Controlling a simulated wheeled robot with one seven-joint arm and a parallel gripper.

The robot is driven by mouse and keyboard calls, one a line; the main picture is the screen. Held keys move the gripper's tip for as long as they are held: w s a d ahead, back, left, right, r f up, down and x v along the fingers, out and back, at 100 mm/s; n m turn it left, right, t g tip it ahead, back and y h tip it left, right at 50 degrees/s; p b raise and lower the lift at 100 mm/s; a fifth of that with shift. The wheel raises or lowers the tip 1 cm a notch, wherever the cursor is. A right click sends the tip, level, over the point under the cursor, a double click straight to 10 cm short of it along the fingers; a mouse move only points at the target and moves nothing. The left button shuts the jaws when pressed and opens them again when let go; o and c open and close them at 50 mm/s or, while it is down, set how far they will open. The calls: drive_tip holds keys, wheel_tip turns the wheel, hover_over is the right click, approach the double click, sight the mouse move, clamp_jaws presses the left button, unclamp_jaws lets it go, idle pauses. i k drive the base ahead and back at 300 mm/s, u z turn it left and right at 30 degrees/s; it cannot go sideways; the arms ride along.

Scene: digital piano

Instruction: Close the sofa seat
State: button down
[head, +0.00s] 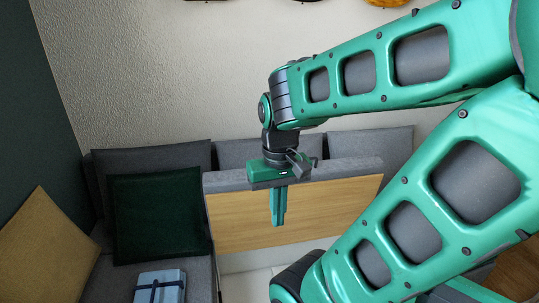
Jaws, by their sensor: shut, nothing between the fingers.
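The sofa seat (330,215) shows in the middle of the head view as a tilted-up panel. Its light wood underside faces me, with a grey cushion edge along its top. My green gripper (278,222) points down in front of the wood face, its body by the seat's top edge. Its fingers are together with nothing between them. I cannot tell whether it touches the panel. The gripper and my arm hide part of the panel and its right end.
Grey back cushions (240,150) line the wall behind the seat. A dark green pillow (155,215), a mustard pillow (40,250) and a blue box with a dark ribbon (160,287) are on the left sofa part. A pale area shows below the panel.

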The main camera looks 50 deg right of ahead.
sight(338, 192)
drive_tip(key=z, duration=0.1)
drive_tip(key=k, duration=0.45)
drive_tip(key=z, duration=1.15)
drive_tip(key=i, duration=0.5)
